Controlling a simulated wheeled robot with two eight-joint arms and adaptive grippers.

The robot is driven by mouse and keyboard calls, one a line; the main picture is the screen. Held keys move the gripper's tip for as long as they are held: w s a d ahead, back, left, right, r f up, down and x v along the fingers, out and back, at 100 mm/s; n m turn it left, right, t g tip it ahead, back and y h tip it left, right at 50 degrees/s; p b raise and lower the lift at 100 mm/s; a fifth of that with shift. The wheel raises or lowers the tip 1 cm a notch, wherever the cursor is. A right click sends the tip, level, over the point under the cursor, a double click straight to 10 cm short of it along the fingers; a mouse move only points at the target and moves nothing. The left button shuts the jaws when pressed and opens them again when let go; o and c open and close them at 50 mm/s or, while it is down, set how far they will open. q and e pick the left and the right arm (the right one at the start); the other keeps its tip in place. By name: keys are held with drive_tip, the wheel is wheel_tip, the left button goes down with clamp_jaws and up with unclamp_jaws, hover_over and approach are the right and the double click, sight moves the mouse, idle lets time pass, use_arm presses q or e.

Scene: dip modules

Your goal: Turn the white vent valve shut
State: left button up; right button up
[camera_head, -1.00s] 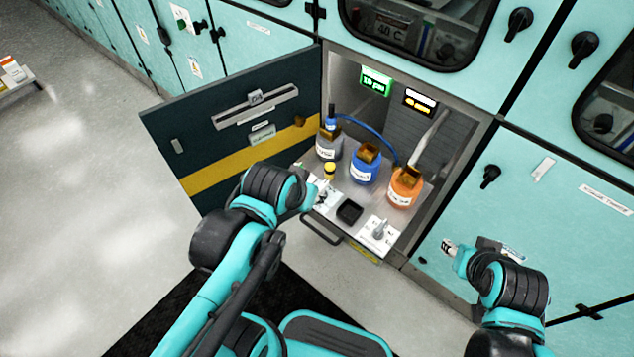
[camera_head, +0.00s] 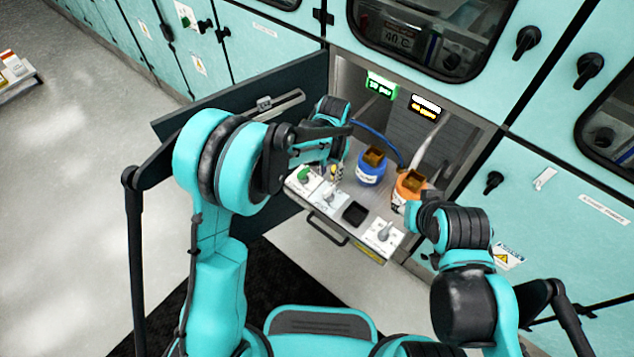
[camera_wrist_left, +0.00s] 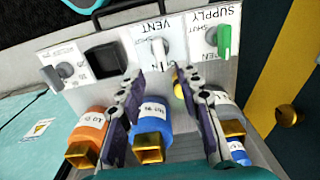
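The white vent valve (camera_head: 327,194) is on a white plate on the pulled-out shelf. In the left wrist view the vent valve (camera_wrist_left: 158,47) shows under an upside-down VENT label, its handle pointing toward the fingers. My left gripper (camera_wrist_left: 160,77) is open and empty, its two fingers apart on either side of the line to the valve and not visibly touching it. In the head view the left gripper (camera_head: 334,174) is partly hidden by its own wrist. My right arm is beside the orange bottle; its gripper (camera_head: 413,212) is mostly hidden by its wrist.
The green supply valve (camera_wrist_left: 224,40) is beside the vent valve; a black square (camera_head: 355,213) and a grey knob (camera_head: 384,233) are on its other side. Orange (camera_head: 406,190) and blue (camera_head: 371,167) bottles stand behind. The open cabinet door (camera_head: 240,110) is at left.

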sight(329, 188)
use_arm(q)
drive_tip(key=shift+f, duration=0.45)
wheel_tip(329, 188, down, 7)
drive_tip(key=b, duration=0.2)
drive_tip(key=shift+f+b, duration=0.2)
drive_tip(key=shift+b, duration=0.2)
clamp_jaws()
